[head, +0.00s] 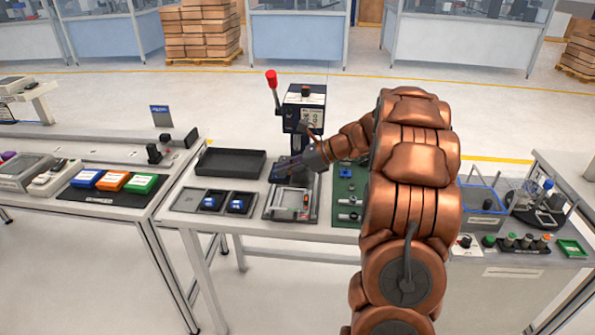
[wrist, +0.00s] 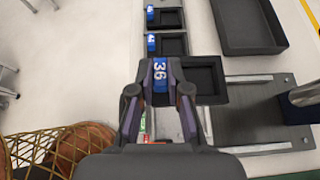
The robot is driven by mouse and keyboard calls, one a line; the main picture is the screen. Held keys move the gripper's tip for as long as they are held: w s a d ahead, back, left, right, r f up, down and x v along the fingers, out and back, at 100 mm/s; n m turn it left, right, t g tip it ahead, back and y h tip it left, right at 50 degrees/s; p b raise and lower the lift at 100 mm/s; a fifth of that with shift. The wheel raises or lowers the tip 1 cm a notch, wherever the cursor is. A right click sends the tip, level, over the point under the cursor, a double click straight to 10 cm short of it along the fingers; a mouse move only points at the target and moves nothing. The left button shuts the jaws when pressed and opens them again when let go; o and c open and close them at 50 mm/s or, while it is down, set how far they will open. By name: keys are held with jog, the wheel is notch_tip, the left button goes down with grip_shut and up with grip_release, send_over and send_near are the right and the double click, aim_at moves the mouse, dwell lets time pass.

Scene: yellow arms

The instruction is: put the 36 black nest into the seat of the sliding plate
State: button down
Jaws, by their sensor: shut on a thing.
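The 36 black nest (wrist: 203,80) is a square black frame with a blue tab marked 36 (wrist: 160,72). My gripper (wrist: 160,80) is shut on that tab, and the nest sticks out to the right in the wrist view. In the head view my gripper (head: 288,170) is at the press fixture, and the nest is hard to make out there. The sliding plate (wrist: 245,112) is grey with metal rails along its sides. The nest overlaps its upper left part in the wrist view. I cannot tell whether they touch. The seat is not clearly visible.
A press (head: 303,106) with a red-knobbed lever (head: 272,80) rises behind the fixture. A green board (head: 348,190) lies to the right.

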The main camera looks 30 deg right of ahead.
aim_at(285, 178)
jog(key=shift+s+d+f, duration=0.35)
jog(key=shift+s+d, duration=0.2)
jog(key=shift+s+d+f, duration=0.35)
jog(key=shift+s+d, duration=0.15)
jog(key=shift+d, duration=0.05)
jog(key=shift+f+b, duration=2.2)
jog(key=shift+f, duration=1.2)
jog(key=shift+f, duration=0.15)
jog(key=c, duration=1.1)
grip_release()
jog(key=shift+o, duration=0.2)
